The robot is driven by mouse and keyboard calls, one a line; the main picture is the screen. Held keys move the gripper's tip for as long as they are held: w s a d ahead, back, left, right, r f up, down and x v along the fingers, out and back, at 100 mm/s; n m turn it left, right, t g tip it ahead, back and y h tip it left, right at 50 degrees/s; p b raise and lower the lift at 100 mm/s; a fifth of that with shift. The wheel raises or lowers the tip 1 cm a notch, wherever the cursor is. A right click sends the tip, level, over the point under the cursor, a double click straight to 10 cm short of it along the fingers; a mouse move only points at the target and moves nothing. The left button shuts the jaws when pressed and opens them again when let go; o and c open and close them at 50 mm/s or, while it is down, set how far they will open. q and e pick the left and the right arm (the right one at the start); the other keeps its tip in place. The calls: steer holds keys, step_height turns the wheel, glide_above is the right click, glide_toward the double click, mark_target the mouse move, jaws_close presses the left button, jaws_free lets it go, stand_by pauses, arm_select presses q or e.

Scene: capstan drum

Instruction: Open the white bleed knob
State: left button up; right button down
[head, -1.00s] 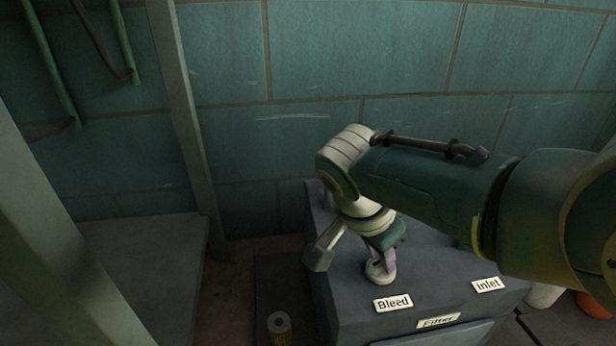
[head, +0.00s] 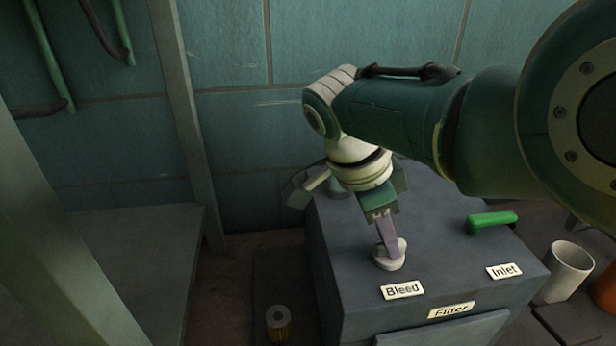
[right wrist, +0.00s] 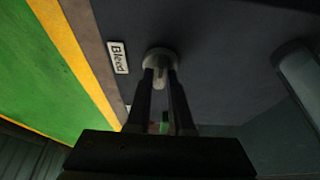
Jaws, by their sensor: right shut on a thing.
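The white bleed knob (head: 389,257) sits on top of the dark grey cabinet (head: 345,290), behind the label reading Bleed (head: 402,290). My right gripper (head: 386,246) reaches down from above with its fingers on the knob. In the right wrist view the gripper (right wrist: 162,80) is shut on the knob (right wrist: 160,58), one finger on each side. The fingers hide part of the knob in the head view. My left gripper is not in view.
A green handle (head: 492,221) stands on the cabinet behind the Inlet label (head: 504,271). A Filter label (head: 451,310) is at the front edge. A white cup (head: 566,272) stands to the right. A small yellowish cylinder (head: 279,322) is at lower left.

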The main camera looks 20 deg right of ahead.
steer(key=shift+r, duration=0.1)
steer(key=c, duration=0.8)
jaws_free()
steer(key=shift+d, duration=0.1)
steer(key=p+v, duration=0.6)
steer(key=v, duration=0.3)
steer(key=shift+a+r, duration=0.25)
steer(key=shift+r, duration=0.1)
